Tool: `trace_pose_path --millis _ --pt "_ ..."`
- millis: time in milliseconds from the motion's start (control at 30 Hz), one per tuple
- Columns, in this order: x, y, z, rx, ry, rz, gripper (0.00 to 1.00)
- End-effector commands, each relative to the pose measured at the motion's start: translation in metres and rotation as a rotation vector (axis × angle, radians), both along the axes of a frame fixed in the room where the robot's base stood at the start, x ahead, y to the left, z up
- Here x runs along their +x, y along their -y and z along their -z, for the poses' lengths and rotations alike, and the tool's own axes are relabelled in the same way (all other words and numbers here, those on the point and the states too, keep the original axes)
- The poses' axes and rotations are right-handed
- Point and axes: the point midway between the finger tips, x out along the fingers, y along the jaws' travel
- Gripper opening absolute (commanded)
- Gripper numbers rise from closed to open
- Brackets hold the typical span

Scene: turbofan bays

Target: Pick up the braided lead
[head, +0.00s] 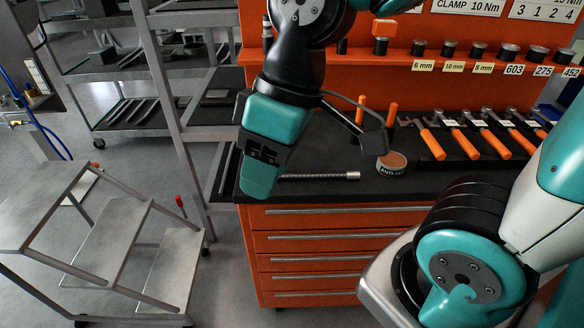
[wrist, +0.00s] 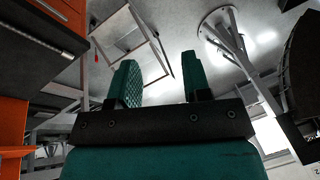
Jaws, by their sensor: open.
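I cannot make out a braided lead for certain in either view. My gripper (head: 262,182) hangs at the left front edge of the orange bench in the head view, teal fingers pointing down. In the wrist view my gripper (wrist: 158,78) has its two teal fingers wide apart with nothing between them.
The orange drawer cabinet (head: 320,216) carries the dark worktop. A tin (head: 391,164) and several orange-handled tools (head: 467,143) stand or lie on it. Sockets line the shelf (head: 400,60) above. Grey steps (head: 112,230) and a shelf rack (head: 172,90) are at left. Grey floor is open between.

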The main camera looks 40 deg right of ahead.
Motion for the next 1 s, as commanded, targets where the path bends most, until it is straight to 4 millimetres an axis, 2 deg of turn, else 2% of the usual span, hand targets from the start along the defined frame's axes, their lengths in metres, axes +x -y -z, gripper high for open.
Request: trace_pose_path --millis 33,67,100,167,200,300,433,500,567,667,1000 --pt "0.026 0.014 0.018 -0.025 0.018 -0.01 0.44" --pt "0.042 0.026 0.024 -0.043 0.035 -0.026 0.44" --pt "0.065 0.045 0.034 -0.071 0.053 -0.05 0.44" --pt "0.097 0.077 0.047 -0.112 0.079 -0.092 0.44" --pt "0.116 0.101 0.056 -0.139 0.089 -0.121 0.44" --pt "0.149 0.157 0.076 -0.193 0.103 -0.191 0.44" --pt "0.17 0.209 0.091 -0.234 0.105 -0.258 0.44" --pt "0.174 0.223 0.097 -0.244 0.104 -0.279 0.44" --pt "0.176 0.227 0.103 -0.246 0.104 -0.291 0.44" --pt "0.176 0.225 0.119 -0.246 0.1 -0.296 0.44" --pt "0.182 0.215 0.193 -0.246 0.102 -0.298 0.44"
